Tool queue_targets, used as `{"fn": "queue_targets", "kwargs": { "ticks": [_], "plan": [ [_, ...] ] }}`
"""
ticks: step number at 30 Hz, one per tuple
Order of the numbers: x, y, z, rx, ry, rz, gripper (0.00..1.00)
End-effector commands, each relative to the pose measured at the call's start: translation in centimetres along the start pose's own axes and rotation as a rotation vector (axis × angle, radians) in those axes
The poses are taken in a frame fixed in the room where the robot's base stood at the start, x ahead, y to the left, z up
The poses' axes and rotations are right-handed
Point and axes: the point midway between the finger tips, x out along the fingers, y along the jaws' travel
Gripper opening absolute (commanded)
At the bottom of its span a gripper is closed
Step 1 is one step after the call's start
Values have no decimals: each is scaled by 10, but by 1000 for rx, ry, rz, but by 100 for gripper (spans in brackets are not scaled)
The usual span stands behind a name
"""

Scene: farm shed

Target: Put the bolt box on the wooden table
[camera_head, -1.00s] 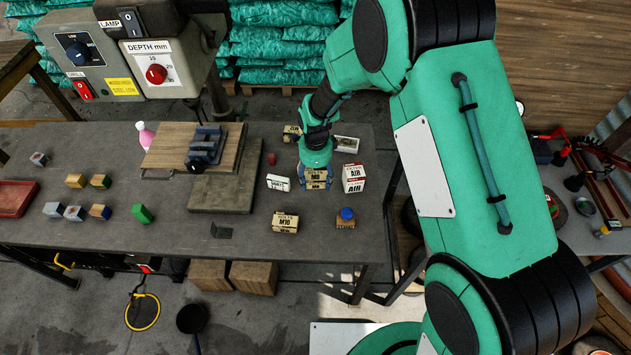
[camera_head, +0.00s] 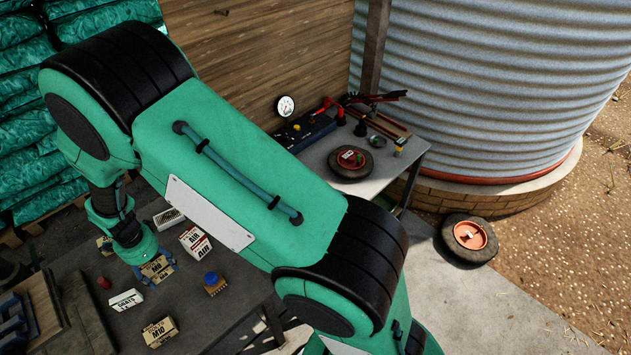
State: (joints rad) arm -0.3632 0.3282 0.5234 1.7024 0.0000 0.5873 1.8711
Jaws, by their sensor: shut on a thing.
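A tan bolt box marked M8 (camera_head: 156,269) is between the fingers of my gripper (camera_head: 156,275), which points down at the grey workbench and is shut on it. I cannot tell whether the box is clear of the bench top. Another tan bolt box, marked M10 (camera_head: 160,331), stands on the bench in front of it. A further tan box (camera_head: 104,244) stands behind, partly hidden by my arm. No table with a clearly wooden top shows in this view.
Near the gripper on the grey workbench (camera_head: 205,325) are a white AIR box (camera_head: 195,241), an open box (camera_head: 168,218), a white carton (camera_head: 126,300) and a blue-knobbed block (camera_head: 213,283). A second grey table (camera_head: 350,185) holds a gauge and tools beside the corrugated tank (camera_head: 480,90).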

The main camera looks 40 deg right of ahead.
Motion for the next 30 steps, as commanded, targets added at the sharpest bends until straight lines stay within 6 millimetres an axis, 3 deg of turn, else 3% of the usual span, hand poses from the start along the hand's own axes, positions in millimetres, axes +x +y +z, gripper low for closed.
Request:
{"fn": "queue_targets", "kwargs": {
  "ticks": [11,20,30],
  "plan": [
    [-59,-1,0,0,-1,-4,23],
    [-58,-2,-64,86,0,-2,23],
    [-58,10,-162,220,0,1,23]
  ]
}}
